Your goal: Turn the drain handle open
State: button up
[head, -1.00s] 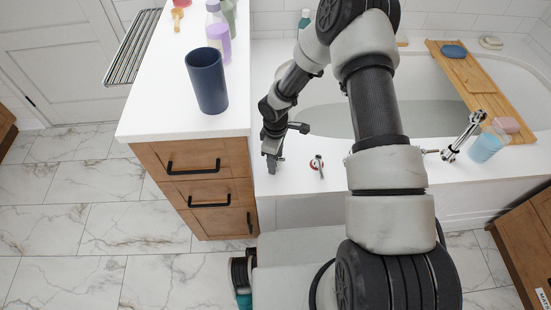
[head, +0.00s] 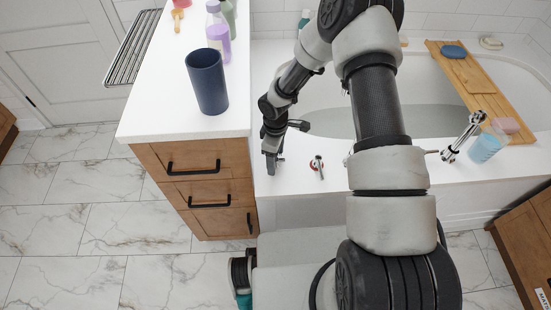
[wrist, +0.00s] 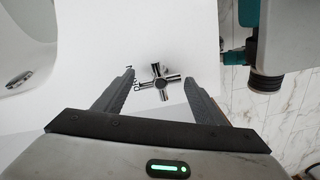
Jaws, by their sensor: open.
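The drain handle (wrist: 160,82) is a small chrome cross-shaped handle on the white tub ledge, with dark lettering beside it, in the wrist view. In the head view a small chrome handle with a red part (head: 318,167), seemingly the same one, stands on the ledge just right of my gripper (head: 271,160). In the wrist view my gripper (wrist: 159,78) is open and empty. Its two fingers lie on either side of the handle in the picture, with no contact visible. How far the fingertips are from the handle is hard to tell.
A wooden drawer cabinet (head: 200,190) with a dark blue cup (head: 207,82) on its white top stands close left of my gripper. A chrome tap fitting (head: 463,137), a blue-filled cup (head: 487,146) and a wooden bath tray (head: 478,88) are right. The ledge around the handle is clear.

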notch_tip(320, 180, up, 16)
jog(key=p, duration=0.3)
jog(key=shift+r, duration=0.15)
jog(key=s+d+r+m+t+h, duration=0.1)
jog(key=s+d+r+m, duration=0.15)
jog(key=r, duration=0.55)
jog(key=s+d+r+m+t, duration=0.1)
jog(key=s+d+r+m, duration=0.15)
jog(key=r, duration=0.45)
jog(key=s+d+r+m+t+h, duration=0.15)
jog(key=d+r, duration=0.25)
jog(key=r, duration=0.4)
jog(key=s+d+r+m+t+y, duration=0.1)
jog(key=s+r+m, duration=0.35)
jog(key=s, duration=0.35)
jog(key=s+r+m+t+y, duration=0.1)
jog(key=s+r+m+y, duration=0.15)
jog(key=s+r, duration=0.4)
notch_tip(320, 180, up, 13)
jog(key=s+h+p, duration=0.1)
jog(key=p, duration=1.4)
jog(key=shift+s+d+r, duration=0.15)
jog(key=shift+o, duration=0.5)
